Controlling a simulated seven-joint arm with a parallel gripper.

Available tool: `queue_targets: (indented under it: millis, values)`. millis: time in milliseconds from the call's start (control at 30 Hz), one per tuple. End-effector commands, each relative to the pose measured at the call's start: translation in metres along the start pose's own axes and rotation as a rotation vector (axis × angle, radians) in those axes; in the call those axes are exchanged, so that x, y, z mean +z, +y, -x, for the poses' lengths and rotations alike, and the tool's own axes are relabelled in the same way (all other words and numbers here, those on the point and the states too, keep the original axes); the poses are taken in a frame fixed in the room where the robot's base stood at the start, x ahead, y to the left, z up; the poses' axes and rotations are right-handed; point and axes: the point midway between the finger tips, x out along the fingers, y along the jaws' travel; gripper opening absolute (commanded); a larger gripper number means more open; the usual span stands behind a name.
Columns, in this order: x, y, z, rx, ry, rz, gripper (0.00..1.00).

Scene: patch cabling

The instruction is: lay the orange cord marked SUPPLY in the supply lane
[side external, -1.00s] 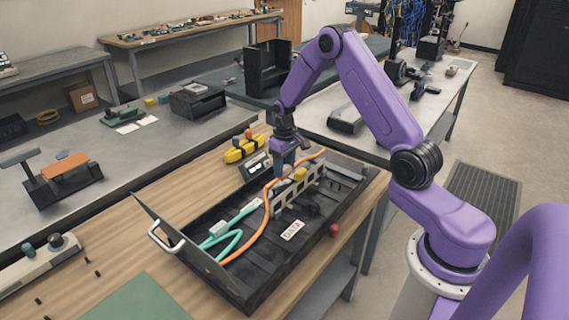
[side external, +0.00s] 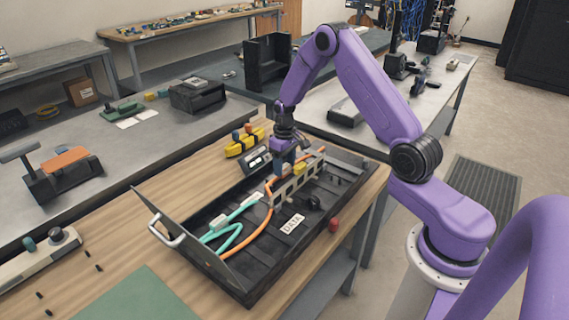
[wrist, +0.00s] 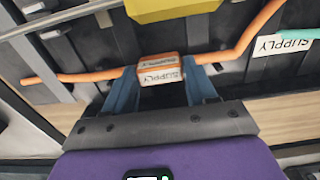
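In the wrist view the cord (wrist: 75,77) crosses the picture. Its block marked SUPPLY (wrist: 160,73) sits between the two blue fingers of my gripper (wrist: 161,88), which appear closed on its sides. A white SUPPLY label (wrist: 283,44) lies at the right in the wrist view, beside a teal cord. The supply lane's outline is not clear.
A teal cord (side external: 226,235) lies left of the orange one. A white DATA label (side external: 292,223) is on the tray floor. A dark box (side external: 257,160) and a yellow item (side external: 244,143) stand behind; a red knob (side external: 334,225) is at the front.

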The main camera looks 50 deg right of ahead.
Motion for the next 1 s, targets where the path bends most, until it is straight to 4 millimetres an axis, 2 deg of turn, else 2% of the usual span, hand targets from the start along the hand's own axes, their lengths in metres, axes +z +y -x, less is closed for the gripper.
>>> queue_targets:
  millis: [33, 67, 467, 667, 1000]
  values:
    - [0.0, 0.0, 0.0, 0.0, 0.0, 0.0, 0.75]
    - [0.0, 0.0, 0.0, 0.0, 0.0, 0.0, 0.82]
    - [0.0, 0.0, 0.006, 0.0, 0.001, 0.0, 0.82]
    - [-0.001, 0.0, 0.036, 0.001, 0.005, -0.001, 0.82]
    - [-0.001, 0.0, 0.109, 0.002, 0.006, 0.0, 0.82]
